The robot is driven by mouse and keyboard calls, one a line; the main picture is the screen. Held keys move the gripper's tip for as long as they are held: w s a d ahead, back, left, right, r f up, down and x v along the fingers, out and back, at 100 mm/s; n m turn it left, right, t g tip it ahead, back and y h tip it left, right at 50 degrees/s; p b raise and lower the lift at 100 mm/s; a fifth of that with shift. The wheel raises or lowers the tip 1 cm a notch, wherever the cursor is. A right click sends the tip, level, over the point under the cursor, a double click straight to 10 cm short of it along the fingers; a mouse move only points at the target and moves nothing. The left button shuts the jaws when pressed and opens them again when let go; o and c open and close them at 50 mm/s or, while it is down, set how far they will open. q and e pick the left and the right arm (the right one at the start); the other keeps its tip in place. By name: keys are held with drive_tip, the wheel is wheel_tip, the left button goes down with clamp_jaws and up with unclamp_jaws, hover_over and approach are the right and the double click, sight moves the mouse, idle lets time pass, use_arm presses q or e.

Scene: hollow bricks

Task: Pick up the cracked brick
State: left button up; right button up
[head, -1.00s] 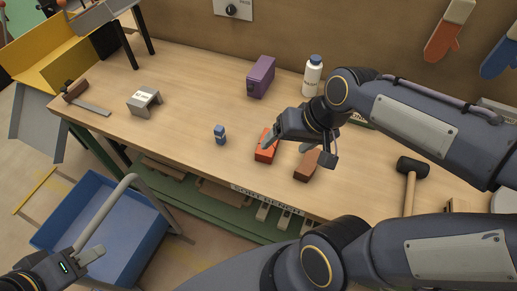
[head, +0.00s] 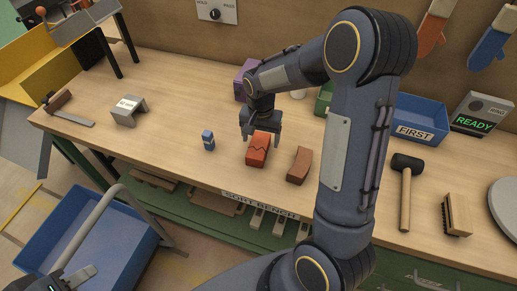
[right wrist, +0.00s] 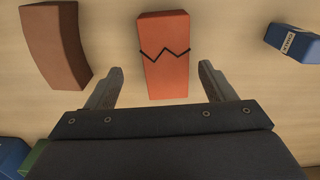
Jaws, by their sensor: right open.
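The cracked brick (head: 257,152) is orange-red with a black zigzag line across it, lying on the workbench. In the right wrist view the cracked brick (right wrist: 164,78) lies between and beyond the fingertips, with gaps on both sides. My right gripper (head: 261,138) is open and empty, fingers pointing down at the far end of the brick; its fingers also show in the right wrist view (right wrist: 161,68). My left gripper (head: 78,278) is partly cut off at the lower left, by the blue cart; its opening is unclear.
A brown curved brick (head: 299,165) lies right of the cracked one, and a small blue item (head: 208,140) left of it. A purple box (head: 242,78) stands behind. A mallet (head: 405,185), brush (head: 456,213) and blue FIRST bin (head: 418,118) are at right. The bench's left part is mostly clear.

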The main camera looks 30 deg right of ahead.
sight(258, 144)
drive_tip(key=f, duration=0.3)
drive_tip(key=f+p, duration=0.1)
drive_tip(key=f, duration=0.1)
drive_tip(key=shift+w+a+f, duration=0.2)
drive_tip(key=shift+w+f, duration=0.05)
drive_tip(key=shift+w, duration=0.1)
drive_tip(key=c, duration=1.4)
